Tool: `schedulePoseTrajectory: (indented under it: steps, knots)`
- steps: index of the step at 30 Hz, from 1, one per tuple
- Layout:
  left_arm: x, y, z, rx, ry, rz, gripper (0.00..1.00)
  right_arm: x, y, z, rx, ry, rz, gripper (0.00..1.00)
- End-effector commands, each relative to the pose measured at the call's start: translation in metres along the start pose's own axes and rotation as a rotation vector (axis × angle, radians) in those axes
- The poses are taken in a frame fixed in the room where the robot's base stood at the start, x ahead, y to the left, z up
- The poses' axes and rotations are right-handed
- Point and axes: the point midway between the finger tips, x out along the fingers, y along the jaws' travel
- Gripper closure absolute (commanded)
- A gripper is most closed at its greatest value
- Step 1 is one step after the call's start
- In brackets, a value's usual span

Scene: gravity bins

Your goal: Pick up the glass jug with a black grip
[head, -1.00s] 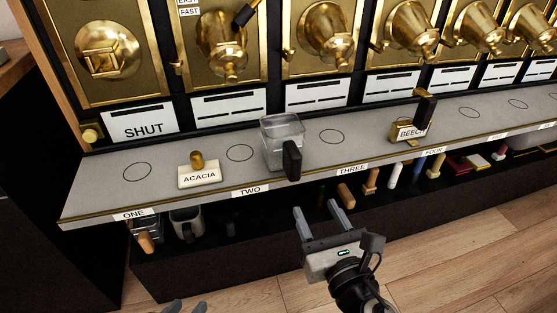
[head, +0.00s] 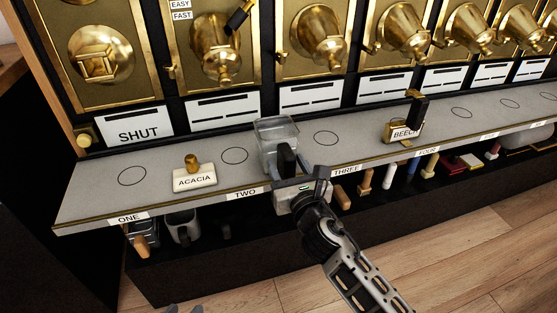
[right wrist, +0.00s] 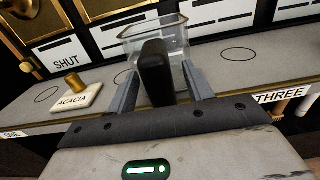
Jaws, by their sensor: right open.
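The glass jug (head: 277,131) is a clear, square-sided vessel with a black grip (head: 287,158) facing me. It stands upright on the grey shelf, above the edge between the TWO and THREE labels. My right gripper (head: 289,172) is open at the jug's front. In the right wrist view the black grip (right wrist: 155,72) stands between its two fingers, with the glass (right wrist: 178,38) just behind. The fingers lie either side of the grip and do not look closed on it. Only small grey tips of my left gripper (head: 183,308) show at the bottom edge.
The grey shelf (head: 100,205) also holds an ACACIA sign with a brass knob (head: 194,177) to the left and a BEECH block with a dark handle (head: 404,130) to the right. Brass dispensers (head: 318,37) line the wall above. Scoops and mugs (head: 184,226) sit below.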

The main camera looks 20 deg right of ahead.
Motion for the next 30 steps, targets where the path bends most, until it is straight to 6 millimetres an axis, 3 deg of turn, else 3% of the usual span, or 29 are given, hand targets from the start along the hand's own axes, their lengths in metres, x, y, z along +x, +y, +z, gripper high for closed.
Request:
schedulePoseTrajectory:
  steps: [3, 10, 16, 30]
  knots:
    - [-0.001, 0.003, -0.004, 0.003, 0.018, 0.007, 0.64, 0.01, 0.0, 0.0, 0.001, 0.0, 0.0, 0.49]
    - [-0.004, 0.005, -0.004, 0.004, 0.019, 0.013, 0.64, 0.012, 0.0, 0.0, 0.001, 0.0, 0.001, 0.49]
    - [-0.004, 0.005, -0.001, 0.003, 0.011, 0.012, 0.64, 0.011, 0.0, 0.0, 0.001, 0.0, 0.001, 1.0]
    - [-0.005, 0.002, -0.002, 0.006, -0.002, 0.004, 0.64, 0.012, 0.0, 0.011, -0.001, -0.006, 0.002, 1.0]
